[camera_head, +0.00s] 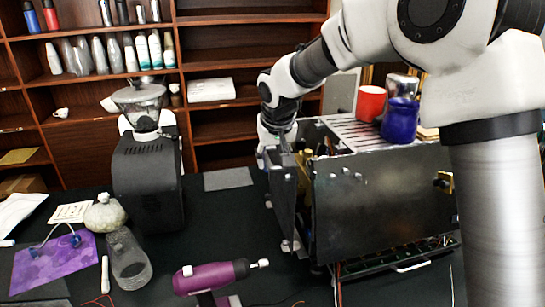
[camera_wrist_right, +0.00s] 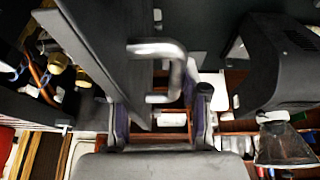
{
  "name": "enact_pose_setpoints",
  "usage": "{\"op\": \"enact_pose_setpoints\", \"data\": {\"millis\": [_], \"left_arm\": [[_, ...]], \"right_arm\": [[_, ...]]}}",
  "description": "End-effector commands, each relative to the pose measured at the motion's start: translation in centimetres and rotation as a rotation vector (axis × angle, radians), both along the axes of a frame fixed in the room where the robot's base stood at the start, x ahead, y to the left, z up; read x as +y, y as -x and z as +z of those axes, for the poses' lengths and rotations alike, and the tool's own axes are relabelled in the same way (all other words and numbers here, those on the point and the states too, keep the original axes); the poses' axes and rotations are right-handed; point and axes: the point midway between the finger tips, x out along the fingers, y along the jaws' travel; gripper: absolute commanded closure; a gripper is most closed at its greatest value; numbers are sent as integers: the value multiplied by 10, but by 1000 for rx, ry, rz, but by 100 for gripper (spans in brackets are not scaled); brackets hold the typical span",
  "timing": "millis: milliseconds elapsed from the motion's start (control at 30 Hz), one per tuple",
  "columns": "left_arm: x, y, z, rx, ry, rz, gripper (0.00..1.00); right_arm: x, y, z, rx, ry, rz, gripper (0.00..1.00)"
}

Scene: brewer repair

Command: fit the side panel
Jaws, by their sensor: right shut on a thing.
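The brewer (camera_head: 385,200) is a dark metal box on the black table at the right, with a slatted top. The side panel (camera_head: 284,205), a dark upright plate, stands at its left side, angled to the body. In the wrist view the panel (camera_wrist_right: 105,45) runs up from between the fingers and carries a metal bar handle (camera_wrist_right: 175,65). My right gripper (camera_wrist_right: 160,115) is shut on the panel; whether its pads touch the plate or the handle is unclear. Brass and copper parts (camera_wrist_right: 48,65) show inside the brewer beside the panel. My left gripper is not in view.
A red cup (camera_head: 371,102) and blue jug (camera_head: 400,120) stand on the brewer. A black grinder (camera_head: 148,180) stands to the left. A purple power driver (camera_head: 215,277) and a glass bottle (camera_head: 128,260) are in front. A grey mat (camera_head: 228,179) lies behind. Shelves line the back.

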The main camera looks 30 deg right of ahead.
Motion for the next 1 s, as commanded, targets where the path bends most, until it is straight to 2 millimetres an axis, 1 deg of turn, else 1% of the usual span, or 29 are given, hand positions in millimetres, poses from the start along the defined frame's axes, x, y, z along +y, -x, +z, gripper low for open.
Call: {"op": "enact_pose_setpoints", "data": {"millis": [1000], "left_arm": [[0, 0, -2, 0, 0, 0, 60]], "right_arm": [[-26, 7, 1, -2, -1, 0, 100]]}}
